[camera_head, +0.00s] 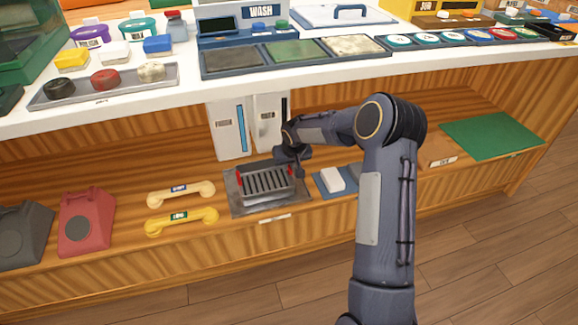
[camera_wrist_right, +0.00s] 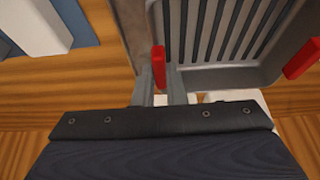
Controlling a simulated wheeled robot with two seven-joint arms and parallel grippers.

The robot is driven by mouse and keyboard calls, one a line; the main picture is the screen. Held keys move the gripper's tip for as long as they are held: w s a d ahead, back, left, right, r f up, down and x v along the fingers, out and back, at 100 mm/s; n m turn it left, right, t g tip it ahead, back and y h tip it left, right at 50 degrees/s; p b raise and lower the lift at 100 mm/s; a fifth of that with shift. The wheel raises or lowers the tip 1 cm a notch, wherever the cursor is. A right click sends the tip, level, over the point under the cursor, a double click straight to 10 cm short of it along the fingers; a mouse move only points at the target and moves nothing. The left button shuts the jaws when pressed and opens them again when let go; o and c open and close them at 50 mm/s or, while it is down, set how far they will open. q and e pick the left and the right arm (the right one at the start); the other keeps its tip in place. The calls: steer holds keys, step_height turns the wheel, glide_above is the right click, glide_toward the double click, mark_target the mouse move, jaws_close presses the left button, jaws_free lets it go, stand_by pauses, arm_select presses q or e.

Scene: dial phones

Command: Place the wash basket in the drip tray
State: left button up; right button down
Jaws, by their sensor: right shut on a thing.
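The wash basket (camera_head: 265,182) is a grey slatted basket with a red tab at each end. It sits within the outline of the grey metal drip tray (camera_head: 236,206) on the lower wooden shelf. I cannot tell whether its base touches the tray floor. My right gripper (camera_head: 296,168) is at the basket's right end. In the right wrist view its fingers (camera_wrist_right: 160,88) are shut on the near red tab, with the slatted basket (camera_wrist_right: 222,32) and the tray (camera_wrist_right: 128,22) beyond. My left gripper is out of view.
White dispensers (camera_head: 228,130) stand behind. The white counter (camera_head: 190,95) overhangs the shelf. A green mat (camera_head: 492,136) lies far right.

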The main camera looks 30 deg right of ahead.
steer(key=shift+r, duration=0.1)
steer(key=shift+f, duration=0.2)
steer(key=c, duration=1.5)
jaws_free()
steer(key=shift+r, duration=0.3)
steer(key=p+v, duration=0.3)
steer(key=v, duration=0.4)
steer(key=shift+s+r, duration=0.15)
steer(key=shift+s, duration=0.05)
